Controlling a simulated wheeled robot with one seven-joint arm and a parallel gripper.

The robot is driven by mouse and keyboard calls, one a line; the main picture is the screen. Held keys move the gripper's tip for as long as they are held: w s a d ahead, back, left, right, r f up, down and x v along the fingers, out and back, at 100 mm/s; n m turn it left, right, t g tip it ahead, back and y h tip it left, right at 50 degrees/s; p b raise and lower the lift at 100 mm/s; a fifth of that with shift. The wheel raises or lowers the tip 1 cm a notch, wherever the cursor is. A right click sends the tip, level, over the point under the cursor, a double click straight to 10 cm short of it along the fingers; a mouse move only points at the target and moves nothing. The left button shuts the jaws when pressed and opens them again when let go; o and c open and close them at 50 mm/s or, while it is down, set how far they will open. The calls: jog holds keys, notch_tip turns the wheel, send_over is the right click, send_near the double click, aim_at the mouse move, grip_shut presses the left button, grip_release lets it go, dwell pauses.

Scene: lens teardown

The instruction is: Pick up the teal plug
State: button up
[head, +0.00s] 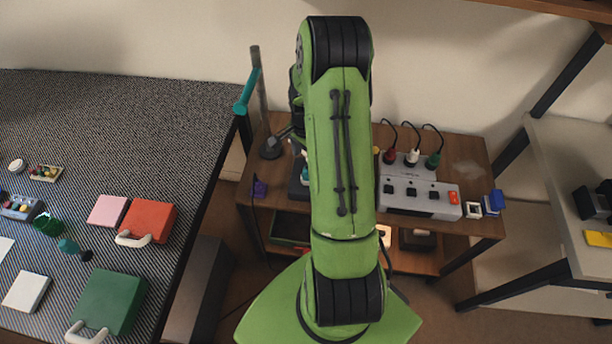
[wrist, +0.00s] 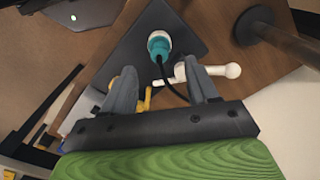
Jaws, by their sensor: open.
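The teal plug (wrist: 158,44) shows in the wrist view with a white ring and a black cord. It is over a dark flat pad (wrist: 172,22) on the wooden table. My gripper (wrist: 159,68) is open and its two grey fingers point toward the plug. The plug appears just beyond and between the fingertips, with nothing held. In the head view, a sliver of teal (head: 305,153) shows beside my green arm, which hides most of that spot and my gripper.
A white rod with a round end (wrist: 232,71) lies near the right finger. A lamp post (wrist: 285,38) on a round base stands at the right. In the head view, a power strip (head: 420,199) with several plugs sits right of my arm.

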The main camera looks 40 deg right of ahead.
jog(key=f+b, duration=0.1)
jog(key=f, duration=0.6)
jog(key=shift+s+d+f+b, duration=0.1)
jog(key=shift+d+f+b, duration=0.1)
jog(key=shift+f+b, duration=0.15)
jog(key=shift+r, duration=0.15)
grip_shut()
